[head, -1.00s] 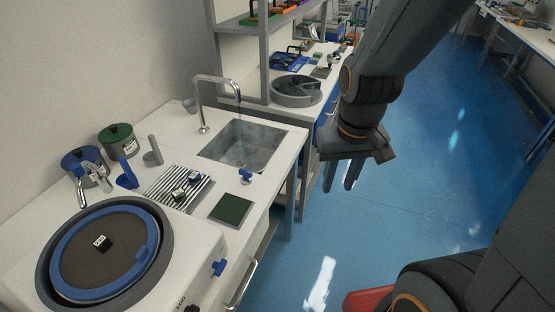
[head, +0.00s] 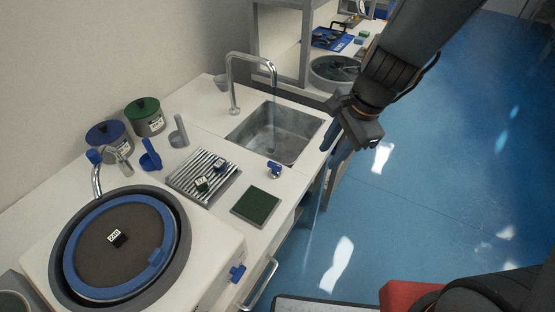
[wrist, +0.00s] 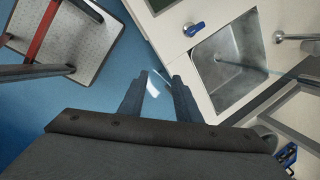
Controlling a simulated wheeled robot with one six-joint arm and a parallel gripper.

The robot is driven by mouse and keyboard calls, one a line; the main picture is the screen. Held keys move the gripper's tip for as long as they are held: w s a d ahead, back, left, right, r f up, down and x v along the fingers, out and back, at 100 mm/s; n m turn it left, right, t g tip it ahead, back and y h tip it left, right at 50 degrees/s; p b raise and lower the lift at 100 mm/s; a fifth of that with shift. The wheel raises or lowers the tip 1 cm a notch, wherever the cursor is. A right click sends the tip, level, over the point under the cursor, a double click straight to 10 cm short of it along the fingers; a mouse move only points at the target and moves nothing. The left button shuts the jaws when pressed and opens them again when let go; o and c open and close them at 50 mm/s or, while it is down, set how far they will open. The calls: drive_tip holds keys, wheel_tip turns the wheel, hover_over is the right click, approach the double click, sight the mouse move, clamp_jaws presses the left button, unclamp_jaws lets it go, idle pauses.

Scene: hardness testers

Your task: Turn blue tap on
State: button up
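A small tap with a blue handle (head: 274,170) stands on the white counter at the front edge of the sink (head: 262,134). The wrist view shows this blue tap (wrist: 193,29) at upper right, beyond my fingertips. A chrome spout (head: 231,84) arches over the basin. A faint bluish streak hangs below its outlet, looking like water. My gripper (head: 335,150) is to the right of the tap, by the counter's right edge, and apart from it. In the wrist view my gripper (wrist: 160,80) has its two fingers spread with only blue floor between them.
A dark green pad (head: 256,206) and a striped rack (head: 203,175) with small blocks lie left of the tap. Open floor lies to the right.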

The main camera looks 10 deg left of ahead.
sight(276, 165)
drive_tip(key=w+a+f+m+y, duration=0.1)
drive_tip(key=w+a+f+m, duration=0.2)
drive_tip(key=a+m, duration=0.75)
drive_tip(key=b+x, duration=0.1)
drive_tip(key=x, duration=0.1)
drive_tip(key=b+x, duration=0.1)
drive_tip(key=x, duration=0.4)
drive_tip(key=shift+a+f+b, duration=0.1)
drive_tip(key=shift+a+b, duration=0.2)
drive_tip(key=shift+b, duration=0.1)
drive_tip(key=shift+n, duration=0.25)
clamp_jaws()
